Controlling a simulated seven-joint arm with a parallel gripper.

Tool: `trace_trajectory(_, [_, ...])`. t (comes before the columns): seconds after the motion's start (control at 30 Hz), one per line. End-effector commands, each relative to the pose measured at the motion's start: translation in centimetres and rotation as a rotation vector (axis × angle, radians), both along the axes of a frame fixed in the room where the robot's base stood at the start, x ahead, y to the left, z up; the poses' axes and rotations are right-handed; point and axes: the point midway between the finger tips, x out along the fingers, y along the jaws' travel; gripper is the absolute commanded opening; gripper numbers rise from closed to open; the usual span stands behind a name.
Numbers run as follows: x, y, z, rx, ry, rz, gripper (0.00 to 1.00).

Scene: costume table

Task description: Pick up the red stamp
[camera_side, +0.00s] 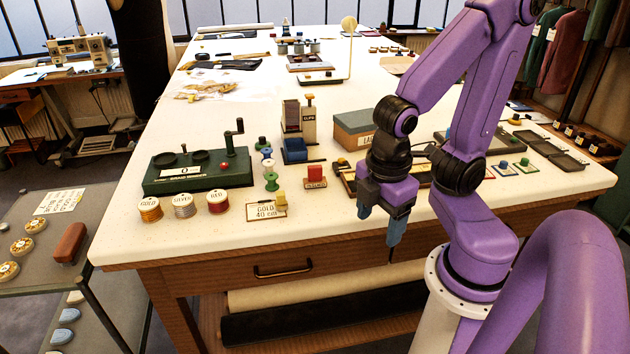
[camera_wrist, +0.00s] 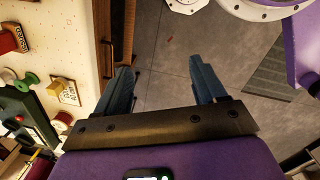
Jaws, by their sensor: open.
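The gripper is open, empty and apart from the red block.
A yellow block (camera_side: 281,198) on a "GOLD" card stands left of the red block. Green spools (camera_side: 271,182) and a green machine (camera_side: 196,170) are farther left. A grey-lidded box (camera_side: 356,126) is behind. Spools labelled gold, silver and red line the front left.

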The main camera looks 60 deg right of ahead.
Motion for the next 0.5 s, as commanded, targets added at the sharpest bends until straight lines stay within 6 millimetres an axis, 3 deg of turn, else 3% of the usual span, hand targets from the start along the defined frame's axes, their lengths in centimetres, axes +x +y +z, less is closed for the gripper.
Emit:
trace_trajectory(0.13, [2.7, -3.2, -1.9, -0.289, -0.039, 0.190, 0.70])
trace_trajectory(0.3, [7.2, -6.6, -2.5, -0.668, -0.080, 0.481, 0.70])
trace_trajectory(0.5, [11.9, -7.5, -2.1, -1.010, -0.111, 0.795, 0.70])
